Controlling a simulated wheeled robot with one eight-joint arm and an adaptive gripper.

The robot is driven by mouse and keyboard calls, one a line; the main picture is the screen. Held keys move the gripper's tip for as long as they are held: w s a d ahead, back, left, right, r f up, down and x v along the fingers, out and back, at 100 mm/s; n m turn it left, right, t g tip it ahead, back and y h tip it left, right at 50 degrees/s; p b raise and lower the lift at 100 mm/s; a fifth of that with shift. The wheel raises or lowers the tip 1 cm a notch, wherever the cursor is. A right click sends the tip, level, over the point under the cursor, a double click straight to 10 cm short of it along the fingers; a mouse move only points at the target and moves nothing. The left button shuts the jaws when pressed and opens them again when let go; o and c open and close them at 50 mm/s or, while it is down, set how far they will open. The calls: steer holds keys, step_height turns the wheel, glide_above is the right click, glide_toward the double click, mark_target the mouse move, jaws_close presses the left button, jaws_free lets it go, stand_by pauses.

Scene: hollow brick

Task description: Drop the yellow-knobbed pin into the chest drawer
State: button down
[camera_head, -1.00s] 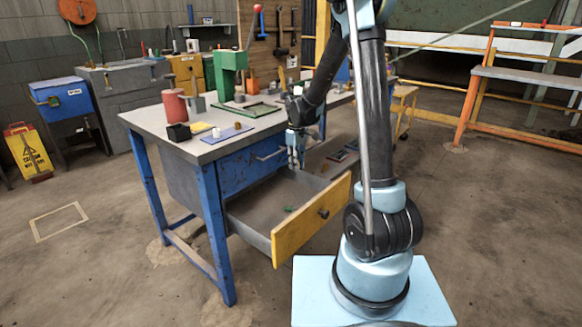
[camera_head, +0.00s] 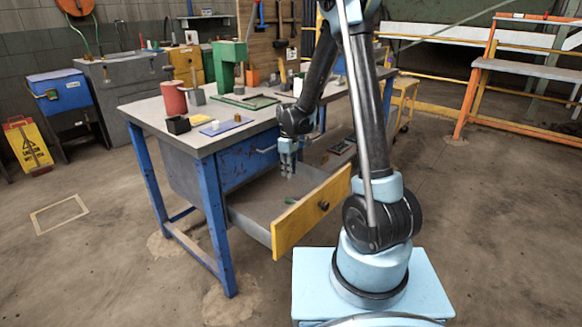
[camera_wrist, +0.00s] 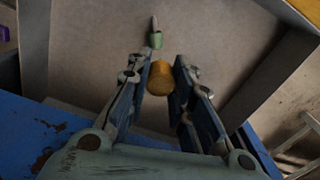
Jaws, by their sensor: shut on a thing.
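The chest drawer (camera_head: 262,205) is pulled open under the workbench, with a yellow front panel (camera_head: 300,218) and a dark knob. My gripper (camera_head: 287,172) points down over the open drawer. In the wrist view, the yellow knob (camera_wrist: 160,78) of the pin sits between the fingertips of my gripper (camera_wrist: 160,85), which is shut on it. The pin's shank is hidden, and the pin is too small to make out in the head view. The drawer floor (camera_wrist: 95,50) lies beneath it.
A small green-handled item (camera_head: 291,200) lies in the drawer; it also shows beyond the knob in the wrist view (camera_wrist: 156,40).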

steer(key=shift+f, duration=0.15)
steer(key=c, duration=1.3)
jaws_free()
steer(key=shift+c, duration=0.2)
step_height(320, 180, up, 12)
steer(key=shift+d, duration=0.1)
